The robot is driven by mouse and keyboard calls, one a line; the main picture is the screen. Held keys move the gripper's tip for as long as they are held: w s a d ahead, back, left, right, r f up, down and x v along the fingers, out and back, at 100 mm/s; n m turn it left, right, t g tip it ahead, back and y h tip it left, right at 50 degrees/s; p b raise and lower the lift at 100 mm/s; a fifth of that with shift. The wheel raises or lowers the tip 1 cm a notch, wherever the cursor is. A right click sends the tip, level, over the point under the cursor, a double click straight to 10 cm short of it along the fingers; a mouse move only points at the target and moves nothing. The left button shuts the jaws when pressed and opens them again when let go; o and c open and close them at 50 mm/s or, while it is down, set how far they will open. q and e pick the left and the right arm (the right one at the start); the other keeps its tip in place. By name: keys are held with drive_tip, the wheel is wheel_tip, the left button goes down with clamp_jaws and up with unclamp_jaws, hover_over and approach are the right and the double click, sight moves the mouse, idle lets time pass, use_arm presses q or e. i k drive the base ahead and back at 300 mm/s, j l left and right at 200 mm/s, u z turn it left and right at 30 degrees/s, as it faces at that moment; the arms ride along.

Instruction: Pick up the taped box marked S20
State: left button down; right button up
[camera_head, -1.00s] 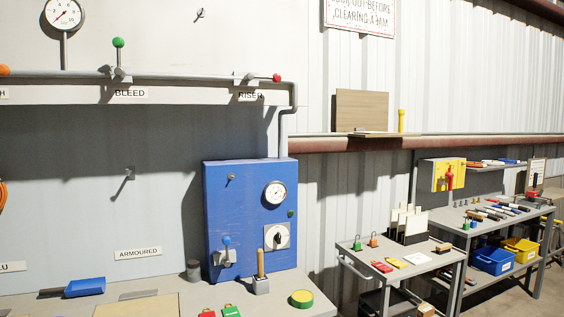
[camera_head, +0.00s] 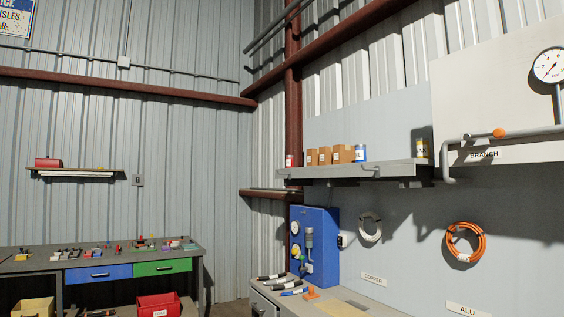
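Several small brown boxes stand in a row on the grey wall shelf (camera_head: 385,170) at the right of the head view. They are a left box (camera_head: 311,157), a middle box (camera_head: 325,156) and a wider right box (camera_head: 343,154). Pale labels show on them, but the marks are too small to read, so I cannot tell which is S20. Neither of my grippers is in view.
Below are a blue panel (camera_head: 321,235) and a bench (camera_head: 345,304) with cable pieces. A drawer workbench (camera_head: 190,250) stands at the left.

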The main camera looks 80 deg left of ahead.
sight(325, 153)
drive_tip(key=u, duration=1.9)
drive_tip(key=i+j+u, duration=0.15)
drive_tip(key=i+j, duration=0.2)
drive_tip(key=i+j+u, duration=0.15)
drive_tip(key=i+j, duration=0.15)
drive_tip(key=i, duration=0.15)
drive_tip(key=i+j+u, duration=0.15)
drive_tip(key=i+j, duration=0.15)
drive_tip(key=i, duration=0.15)
